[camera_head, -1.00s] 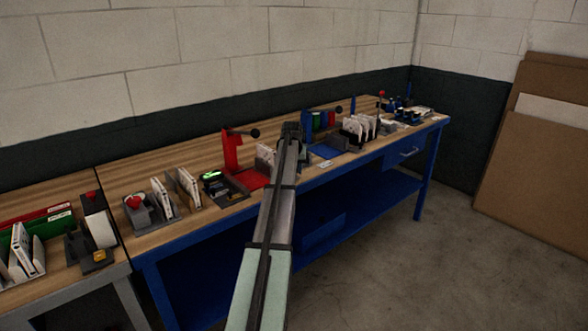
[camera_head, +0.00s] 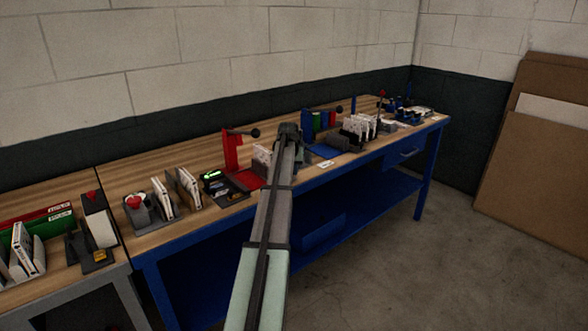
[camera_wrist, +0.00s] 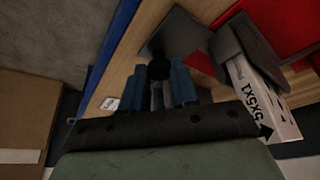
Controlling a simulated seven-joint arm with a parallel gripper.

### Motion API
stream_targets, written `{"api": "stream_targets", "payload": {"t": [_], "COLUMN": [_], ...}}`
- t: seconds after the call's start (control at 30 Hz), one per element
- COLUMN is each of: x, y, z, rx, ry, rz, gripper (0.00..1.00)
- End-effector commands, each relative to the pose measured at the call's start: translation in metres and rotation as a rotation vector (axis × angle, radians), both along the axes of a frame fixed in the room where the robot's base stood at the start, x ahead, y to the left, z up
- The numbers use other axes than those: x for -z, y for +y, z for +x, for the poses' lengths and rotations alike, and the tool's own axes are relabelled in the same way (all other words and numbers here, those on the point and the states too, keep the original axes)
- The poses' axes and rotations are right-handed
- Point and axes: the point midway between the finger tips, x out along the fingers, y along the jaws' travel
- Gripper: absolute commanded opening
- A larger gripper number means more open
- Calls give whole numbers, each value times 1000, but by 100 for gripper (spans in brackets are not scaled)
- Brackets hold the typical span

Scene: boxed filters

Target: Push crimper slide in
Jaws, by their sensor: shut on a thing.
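The red crimper (camera_head: 232,150) stands on the wooden bench, with a black-knobbed lever at its top and a red base. In the wrist view a red surface (camera_wrist: 285,25) shows at the upper right. My gripper (camera_wrist: 158,82) has its two blue fingers shut on a dark knob-like part (camera_wrist: 157,68), apparently the slide's handle. A grey block (camera_wrist: 174,36) lies just beyond the fingertips. In the head view my arm hides the fingers and most of the slide. How far in the slide stands cannot be told.
A white box (camera_wrist: 262,98) stands in a grey holder right of the fingers. A blue press (camera_head: 307,122) and a rack of white boxes (camera_head: 354,130) stand to the right along the bench. A black tray (camera_head: 228,190) is left of my arm. The floor in front is clear.

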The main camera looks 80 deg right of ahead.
Motion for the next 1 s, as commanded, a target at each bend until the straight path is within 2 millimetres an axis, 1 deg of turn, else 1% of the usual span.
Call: {"api": "stream_targets", "payload": {"t": [0.03,0.4,0.53,0.83,0.87,1.0], "x": [0,0,0,0,0,0], "y": [9,55,62,63,63,63], "z": [7,53,61,63,63,63], "rx": [-3,-2,0,-2,-2,-2], "ry": [-1,0,-1,-5,-5,-4], "rz": [0,1,1,4,4,3], "gripper": [0,0,0,0,32,45]}}
